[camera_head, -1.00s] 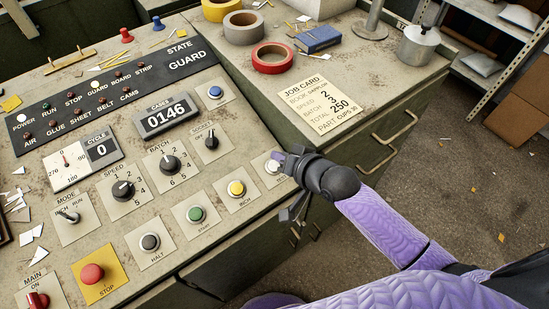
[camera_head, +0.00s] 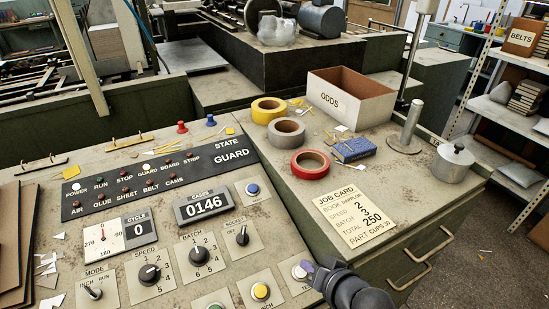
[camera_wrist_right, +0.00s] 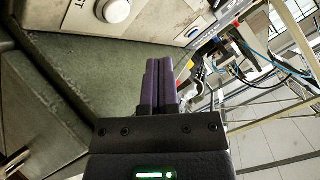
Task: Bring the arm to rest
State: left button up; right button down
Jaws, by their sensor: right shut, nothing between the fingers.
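My right gripper (camera_head: 307,265) is at the bottom of the head view, beside the white button (camera_head: 299,271) at the panel's right corner. In the right wrist view its purple fingers (camera_wrist_right: 158,86) are together with nothing between them. There the white button (camera_wrist_right: 117,11) is at the top, beyond the fingertips and apart from them. Most of my right arm is below the head view. My left gripper is not in view.
The side cabinet top holds a job card (camera_head: 352,216), a red tape roll (camera_head: 310,164), a blue box (camera_head: 354,150), an ODDS carton (camera_head: 370,108) and a lidded metal pot (camera_head: 454,164). Shelving (camera_head: 502,118) stands at the right. Open floor (camera_head: 478,264) lies below it.

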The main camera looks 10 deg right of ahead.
jog(key=s+d+n+g+h, duration=0.3)
jog(key=s+n+g+h, duration=0.35)
jog(key=s, duration=1.45)
notch_tip(320, 180, down, 17)
jog(key=s+g+y, duration=0.2)
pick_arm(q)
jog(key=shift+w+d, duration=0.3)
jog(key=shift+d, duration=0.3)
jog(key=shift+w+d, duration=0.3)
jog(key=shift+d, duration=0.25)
pick_arm(e)
jog(key=s+d+f+g, duration=0.1)
jog(key=s+d+f, duration=0.2)
jog(key=s+f, duration=0.8)
jog(key=shift+s+d+h, duration=0.3)
jog(key=shift+s+h, duration=0.05)
jog(key=shift+s, duration=0.75)
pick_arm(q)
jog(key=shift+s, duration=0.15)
pick_arm(e)
jog(key=shift+f+m+g, duration=0.1)
jog(key=shift+m+g, duration=0.15)
